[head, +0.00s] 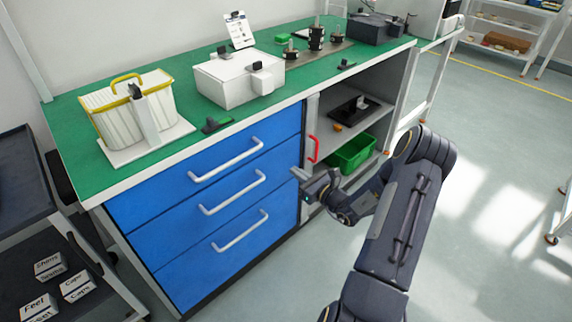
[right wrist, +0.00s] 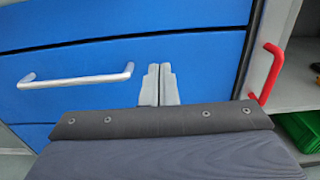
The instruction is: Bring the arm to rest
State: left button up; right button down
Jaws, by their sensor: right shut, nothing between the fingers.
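My right arm (head: 405,215) reaches in from the bottom right of the head view. My right gripper (head: 301,173) is shut and empty in front of the workbench, between the blue drawers (head: 222,195) and the open cupboard (head: 362,112). In the right wrist view its two grey fingertips (right wrist: 159,84) are together, against the blue drawer fronts (right wrist: 205,60) behind. A silver drawer handle (right wrist: 77,80) is to their left and a red handle (right wrist: 268,70) to their right, both apart from the fingers. My left gripper is not in view.
The green bench top (head: 200,112) carries a striped basket (head: 110,112), a white box (head: 228,82) and black parts. A green bin (head: 352,153) sits low in the cupboard. A dark shelf cart (head: 20,215) stands at left. Floor (head: 500,180) at right is clear.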

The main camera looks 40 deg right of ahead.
jog(key=shift+s+d, duration=0.1)
jog(key=shift+s, duration=1.55)
